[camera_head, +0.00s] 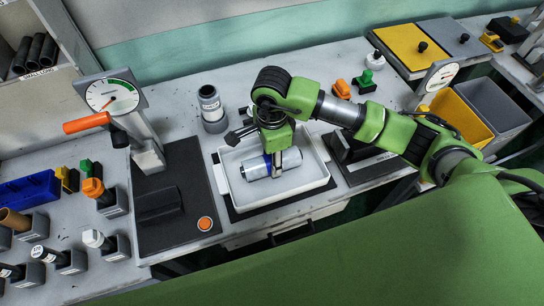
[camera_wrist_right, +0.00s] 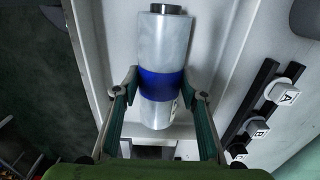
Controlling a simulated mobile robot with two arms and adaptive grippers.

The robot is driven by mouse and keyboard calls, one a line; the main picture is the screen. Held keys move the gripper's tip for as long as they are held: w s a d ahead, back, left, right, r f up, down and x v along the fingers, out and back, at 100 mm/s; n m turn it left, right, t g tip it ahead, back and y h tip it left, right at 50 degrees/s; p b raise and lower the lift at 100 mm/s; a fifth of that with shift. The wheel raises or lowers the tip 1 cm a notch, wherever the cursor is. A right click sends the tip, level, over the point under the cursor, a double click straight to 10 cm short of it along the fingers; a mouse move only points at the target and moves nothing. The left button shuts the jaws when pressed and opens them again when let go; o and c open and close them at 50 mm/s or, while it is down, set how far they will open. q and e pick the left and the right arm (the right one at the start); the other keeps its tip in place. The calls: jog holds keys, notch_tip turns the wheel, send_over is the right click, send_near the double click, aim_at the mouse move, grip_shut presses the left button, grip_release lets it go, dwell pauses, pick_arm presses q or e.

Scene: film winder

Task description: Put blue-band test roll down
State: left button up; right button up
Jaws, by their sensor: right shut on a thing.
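The blue-band test roll (camera_head: 257,168) is a silvery film roll with a blue band around its middle. It lies on its side over the white tray (camera_head: 316,178) in the head view; I cannot tell whether it touches the tray floor. My right gripper (camera_head: 276,165) comes down from above and is shut on the roll. In the right wrist view the roll (camera_wrist_right: 164,44) lies between the two fingers of my right gripper (camera_wrist_right: 163,85), which press at the blue band. A dark core end shows at its top there. My left gripper is not in view.
A dial gauge stand (camera_head: 149,155) with an orange handle stands left of the tray on a dark base. A grey labelled cylinder (camera_head: 210,103) stands behind the tray. A dark block (camera_head: 356,146) sits to its right. Yellow and grey bins (camera_head: 462,117) are at the right.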

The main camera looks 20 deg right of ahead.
jog(key=shift+f, duration=0.2)
jog(key=o, duration=1.4)
jog(key=shift+r, duration=0.1)
jog(key=shift+c, duration=0.2)
jog(key=shift+r, duration=0.5)
notch_tip(320, 180, up, 11)
jog(key=b, duration=0.3)
jog(key=shift+r, duration=0.15)
jog(key=shift+s, duration=0.15)
